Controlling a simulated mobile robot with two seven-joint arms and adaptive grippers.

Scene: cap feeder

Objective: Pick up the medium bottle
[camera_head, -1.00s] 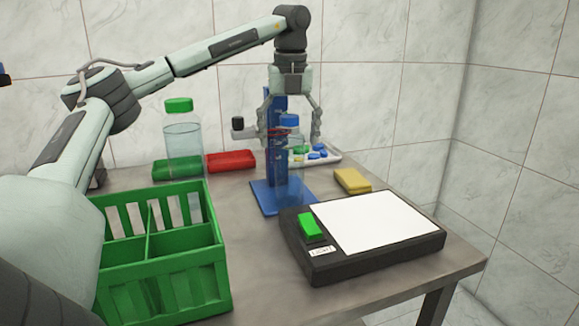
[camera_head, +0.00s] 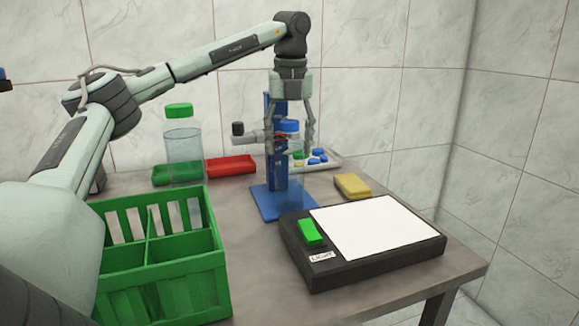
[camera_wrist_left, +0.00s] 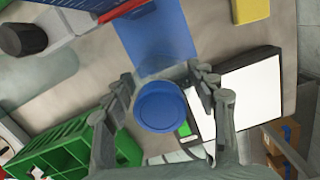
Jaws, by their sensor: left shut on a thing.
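The medium bottle is clear with a blue cap (camera_head: 289,126) and stands upright, its see-through body (camera_head: 297,180) in front of the blue stand (camera_head: 276,110). My left gripper (camera_head: 291,143) points straight down over it, with its fingers shut on the bottle around the cap. In the left wrist view the blue cap (camera_wrist_left: 158,107) lies between the two fingers (camera_wrist_left: 170,100). The bottle's lower end shows over the blue base; I cannot tell if it touches. My right gripper is not in view.
A larger green-capped bottle (camera_head: 183,140) stands by a green tray (camera_head: 164,181) and a red tray (camera_head: 231,167). A green crate (camera_head: 190,292) is at front left. A light box (camera_head: 375,268) and a yellow block (camera_head: 352,185) are to the right. A tray with blue caps (camera_head: 330,165) is behind.

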